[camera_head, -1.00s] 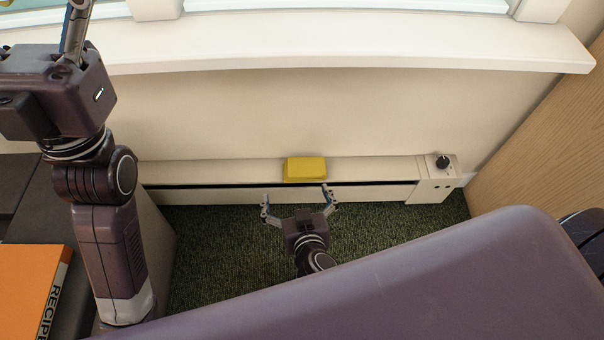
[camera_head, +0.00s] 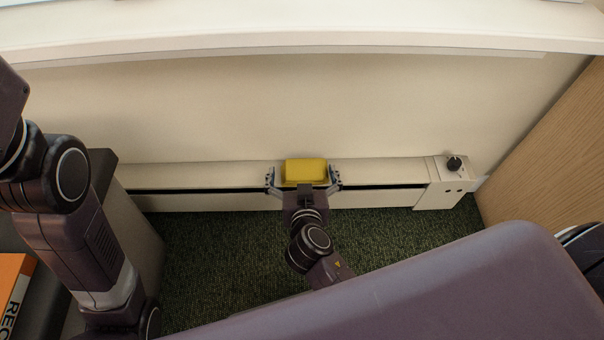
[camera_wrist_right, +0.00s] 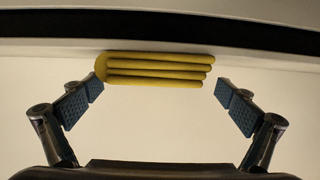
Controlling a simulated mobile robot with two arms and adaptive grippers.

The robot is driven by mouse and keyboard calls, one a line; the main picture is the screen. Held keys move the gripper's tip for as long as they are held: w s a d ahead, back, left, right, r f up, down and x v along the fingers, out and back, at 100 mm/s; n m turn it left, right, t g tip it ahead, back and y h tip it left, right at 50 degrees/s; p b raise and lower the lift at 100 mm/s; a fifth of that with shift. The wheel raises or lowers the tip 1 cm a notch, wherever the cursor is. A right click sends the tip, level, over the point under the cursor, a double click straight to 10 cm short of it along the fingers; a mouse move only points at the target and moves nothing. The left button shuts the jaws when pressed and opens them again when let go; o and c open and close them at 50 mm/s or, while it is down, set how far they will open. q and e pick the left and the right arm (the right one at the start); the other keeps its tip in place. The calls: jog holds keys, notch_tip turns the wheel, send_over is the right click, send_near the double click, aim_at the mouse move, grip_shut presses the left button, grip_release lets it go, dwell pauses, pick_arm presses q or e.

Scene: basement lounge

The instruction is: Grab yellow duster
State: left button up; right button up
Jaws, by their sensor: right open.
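The yellow duster (camera_head: 306,170) lies on top of the low white baseboard heater against the wall. In the right wrist view the duster (camera_wrist_right: 155,70) shows as a ridged yellow block between the fingers. My right gripper (camera_head: 305,178) is open, with one finger at each side of the duster. In the wrist view its fingertips (camera_wrist_right: 158,92) stand close to the duster's ends, the left one nearest, with a gap at the right. My left arm is at the left edge of the head view; its gripper is out of the picture.
The baseboard heater (camera_head: 220,176) runs along the wall, with a black knob (camera_head: 454,163) at its right end. A window sill (camera_head: 300,38) juts out above. A wooden panel (camera_head: 550,160) stands at right. An orange book (camera_head: 12,285) lies on a dark surface at left. Green carpet (camera_head: 215,245) is clear.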

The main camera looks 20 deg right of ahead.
jog(key=shift+w+d+f, duration=0.1)
jog(key=shift+w+f, duration=0.1)
jog(key=shift+w, duration=0.2)
jog(key=c, duration=1.2)
jog(key=shift+c, duration=0.2)
jog(key=shift+r, duration=0.15)
